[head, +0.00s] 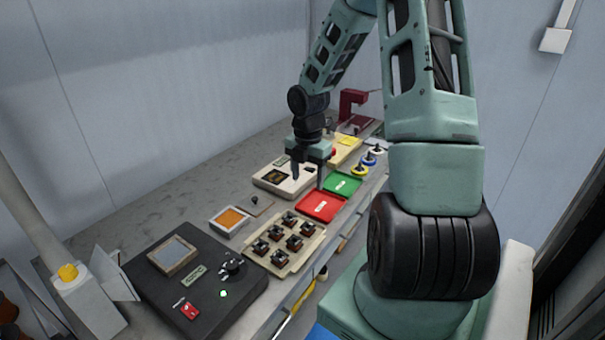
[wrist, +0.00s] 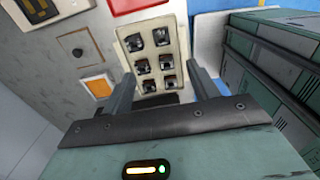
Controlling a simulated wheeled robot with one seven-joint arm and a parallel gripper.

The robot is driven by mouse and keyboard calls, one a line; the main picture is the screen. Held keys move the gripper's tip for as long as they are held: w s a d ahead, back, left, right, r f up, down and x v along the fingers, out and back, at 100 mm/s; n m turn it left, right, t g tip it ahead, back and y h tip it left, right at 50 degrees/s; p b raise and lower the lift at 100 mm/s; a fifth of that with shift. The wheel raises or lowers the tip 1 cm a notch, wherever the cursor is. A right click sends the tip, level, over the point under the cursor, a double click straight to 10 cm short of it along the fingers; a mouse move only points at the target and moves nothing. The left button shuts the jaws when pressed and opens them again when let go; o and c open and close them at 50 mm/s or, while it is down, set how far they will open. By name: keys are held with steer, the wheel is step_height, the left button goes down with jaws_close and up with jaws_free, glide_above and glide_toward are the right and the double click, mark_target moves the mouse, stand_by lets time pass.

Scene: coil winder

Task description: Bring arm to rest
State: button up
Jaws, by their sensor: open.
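My gripper (head: 308,178) hangs from my raised, bent arm over the workbench (head: 190,193), in front of a beige device with a dark window (head: 272,178) and near the red tray (head: 322,205). In the wrist view my gripper (wrist: 158,90) has its two fingers spread apart with nothing between them. Beyond the fingers lies a beige tray (wrist: 176,48) holding several dark coil parts, which also shows in the head view (head: 262,262). The fingertips appear above the bench, not touching anything.
A green tray (head: 342,184) lies behind the red one. A black unit (head: 150,290) with a grey screen and green light stands at the near left. An orange-topped box (head: 230,218) sits mid-bench. A red machine (head: 352,102) and spools (head: 368,160) are farther back.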

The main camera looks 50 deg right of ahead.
steer(key=shift+a, duration=0.1)
steer(key=s+a+r+m, duration=0.1)
steer(key=a+r+m, duration=0.2)
steer(key=a, duration=1)
steer(key=a+r+m, duration=0.2)
steer(key=a+r, duration=0.2)
steer(key=a, duration=0.9)
steer(key=s+a+r+m, duration=0.1)
steer(key=s+a+m, duration=0.2)
steer(key=s+a, duration=0.4)
steer(key=s+a+r+m, duration=0.2)
steer(key=s+a+m, duration=0.1)
steer(key=s+a, duration=0.4)
steer(key=shift+s+a+r+y, duration=0.25)
steer(key=shift+s+a+y, duration=0.05)
steer(key=shift+s, duration=0.8)
